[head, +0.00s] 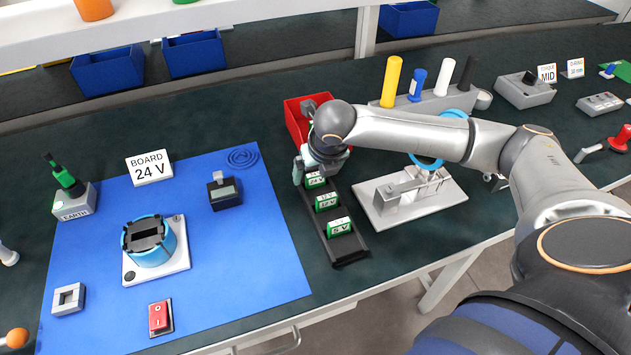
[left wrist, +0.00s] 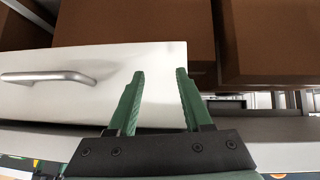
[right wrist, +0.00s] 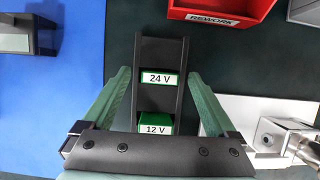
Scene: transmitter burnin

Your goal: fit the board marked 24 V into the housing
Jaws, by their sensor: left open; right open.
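The board marked 24 V (head: 315,180) stands in the far end of a black rack (head: 347,247), and it also shows in the right wrist view (right wrist: 161,79). My right gripper (head: 316,172) is open above the rack, its fingers on either side of the rack in the right wrist view (right wrist: 158,85). I cannot tell how far above the board the fingertips are. The round blue housing (head: 165,241) with a dark slotted top sits on a white plate on the blue mat. My left gripper (left wrist: 160,95) is open and empty, facing a white drawer away from the boards.
Boards marked 12 V (head: 327,202) and 5 V (head: 340,226) stand in the same rack. A red REWORK bin (head: 296,125) is behind it, and a grey fixture (head: 397,205) is to its right. The blue mat (head: 245,265) has free room between rack and housing.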

